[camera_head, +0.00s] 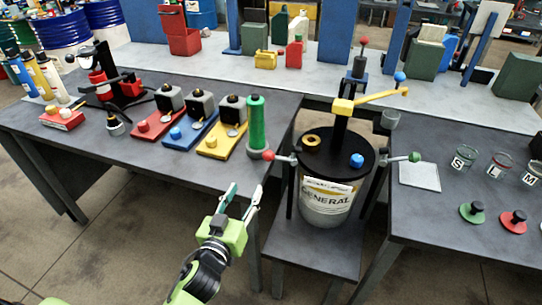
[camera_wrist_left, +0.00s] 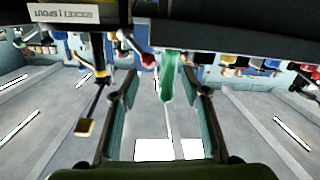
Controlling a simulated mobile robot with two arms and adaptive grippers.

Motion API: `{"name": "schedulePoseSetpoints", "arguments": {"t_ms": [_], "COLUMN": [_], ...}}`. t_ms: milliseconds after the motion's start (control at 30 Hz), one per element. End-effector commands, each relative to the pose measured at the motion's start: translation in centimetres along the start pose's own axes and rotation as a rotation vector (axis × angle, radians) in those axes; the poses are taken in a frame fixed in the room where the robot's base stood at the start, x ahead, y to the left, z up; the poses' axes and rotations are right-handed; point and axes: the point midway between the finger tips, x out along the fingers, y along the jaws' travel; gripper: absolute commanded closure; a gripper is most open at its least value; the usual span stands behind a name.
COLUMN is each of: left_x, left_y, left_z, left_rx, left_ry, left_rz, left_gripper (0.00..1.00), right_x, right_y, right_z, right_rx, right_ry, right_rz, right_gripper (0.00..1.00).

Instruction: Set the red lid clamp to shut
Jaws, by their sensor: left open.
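The red lid clamp (camera_head: 268,155) is a lever with a red ball end on the left side of the drum's black lid. Its arm sticks out to the left from the lid. In the left wrist view the red ball (camera_wrist_left: 147,61) shows beyond the fingers, near the top middle. The drum (camera_head: 326,203) is pale with a "GENERAL" label. My left gripper (camera_head: 243,194) is open and empty, in front of and below the red ball, apart from it. In the left wrist view its fingers (camera_wrist_left: 160,88) stand wide on both sides. My right gripper is not in view.
A green-ended clamp (camera_head: 414,157) is on the lid's right side. A yellow-armed post (camera_head: 343,107) rises from the lid. A green cylinder (camera_head: 257,122) stands close behind the red ball on the left table (camera_head: 190,172). The right table (camera_head: 450,236) holds jars and small knobs.

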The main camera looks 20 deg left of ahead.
Motion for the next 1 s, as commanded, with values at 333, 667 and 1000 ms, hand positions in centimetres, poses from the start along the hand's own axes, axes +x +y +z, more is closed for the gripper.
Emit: {"name": "schedulePoseSetpoints", "arguments": {"t_ms": [333,667,1000], "left_x": [1.9,8.5,13.7], "left_y": [2.0,2.5,2.9], "left_z": [-1.4,-1.9,-2.0], "left_rx": [-0.017,-0.016,-0.018], "left_ry": [0.067,0.066,0.065], "left_rz": [0.086,0.084,0.084], "left_gripper": [0.58,0.58,0.58], "right_x": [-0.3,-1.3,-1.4], "right_y": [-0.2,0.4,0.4], "right_z": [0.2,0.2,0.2], "right_rx": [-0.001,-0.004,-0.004], "right_ry": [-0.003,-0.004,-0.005], "right_rz": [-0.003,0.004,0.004], "right_gripper": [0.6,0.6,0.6]}}
